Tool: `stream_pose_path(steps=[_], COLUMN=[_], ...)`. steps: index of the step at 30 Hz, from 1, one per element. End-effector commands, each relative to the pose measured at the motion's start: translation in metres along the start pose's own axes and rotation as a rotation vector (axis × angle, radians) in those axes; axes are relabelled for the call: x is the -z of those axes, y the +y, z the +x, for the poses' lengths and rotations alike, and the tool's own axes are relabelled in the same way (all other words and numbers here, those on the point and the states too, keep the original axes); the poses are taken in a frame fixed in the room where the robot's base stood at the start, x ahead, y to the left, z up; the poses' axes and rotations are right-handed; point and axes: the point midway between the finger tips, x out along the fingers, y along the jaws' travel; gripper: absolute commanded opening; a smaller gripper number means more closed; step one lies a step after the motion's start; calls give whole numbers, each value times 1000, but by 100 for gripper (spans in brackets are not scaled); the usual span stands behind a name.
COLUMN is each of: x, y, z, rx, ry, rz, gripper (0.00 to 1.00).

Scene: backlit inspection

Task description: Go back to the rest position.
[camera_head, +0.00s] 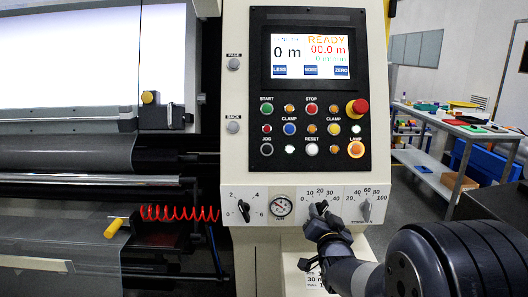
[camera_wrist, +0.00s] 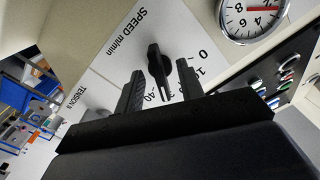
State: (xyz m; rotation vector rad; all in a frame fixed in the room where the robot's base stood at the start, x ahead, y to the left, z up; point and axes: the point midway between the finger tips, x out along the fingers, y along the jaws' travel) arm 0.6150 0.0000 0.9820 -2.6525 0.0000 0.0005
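My gripper (camera_head: 322,222) is at the lower panel of the machine, in front of the middle dial marked 0 to 40. In the wrist view its two dark fingers (camera_wrist: 159,72) stand apart, with the black speed knob (camera_wrist: 157,62) between their tips. Gaps show on both sides of the knob, so the gripper is open and holds nothing. In the head view the gripper partly hides this knob. The rest position is not marked in either view.
Left of the knob are a pressure gauge (camera_head: 281,206) and another black knob (camera_head: 243,210); the tension knob (camera_head: 365,210) is close on the right. Above is the control panel (camera_head: 309,133) with buttons and a lit screen. A workbench (camera_head: 458,124) stands at the right back.

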Motion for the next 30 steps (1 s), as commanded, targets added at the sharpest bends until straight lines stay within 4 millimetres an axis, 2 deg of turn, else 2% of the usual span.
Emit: stream_pose_path(steps=[17,30], x=[-1,-1], y=[1,0], z=[-4,-57], rx=[1,1], ry=[1,2], rz=[-5,1], gripper=[36,36])
